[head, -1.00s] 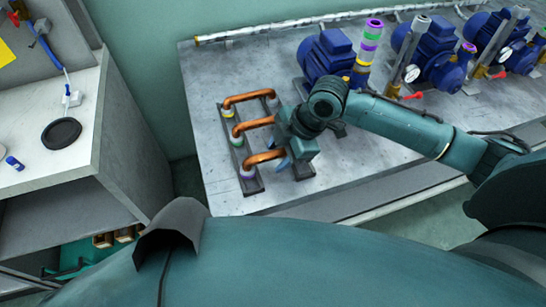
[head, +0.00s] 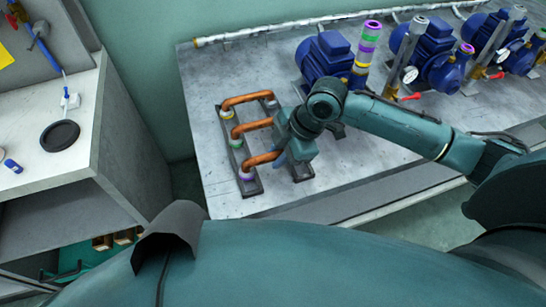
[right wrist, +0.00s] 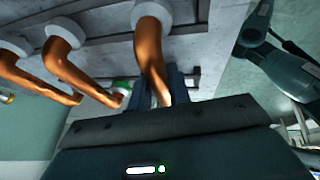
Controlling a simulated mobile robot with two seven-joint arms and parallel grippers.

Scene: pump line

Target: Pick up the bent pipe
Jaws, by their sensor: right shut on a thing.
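Three copper bent pipes lie across a dark rack (head: 255,188) on the bench. The nearest bent pipe (head: 259,159) ends in a purple-ringed collar (head: 246,175). My right gripper (head: 277,154) is shut on this pipe near its right end, and the pipe still lies at the rack. In the right wrist view the held pipe (right wrist: 150,55) runs down from a white collar to the jaws; the fingertips are largely hidden behind it and the gripper body. My left gripper is not in view.
The middle pipe (head: 252,127), with a green ring, and the far pipe (head: 247,99) lie close behind. Blue pumps (head: 329,60) and a column of coloured rings (head: 367,50) stand at the back. The bench (head: 225,205) is bare in front of the rack.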

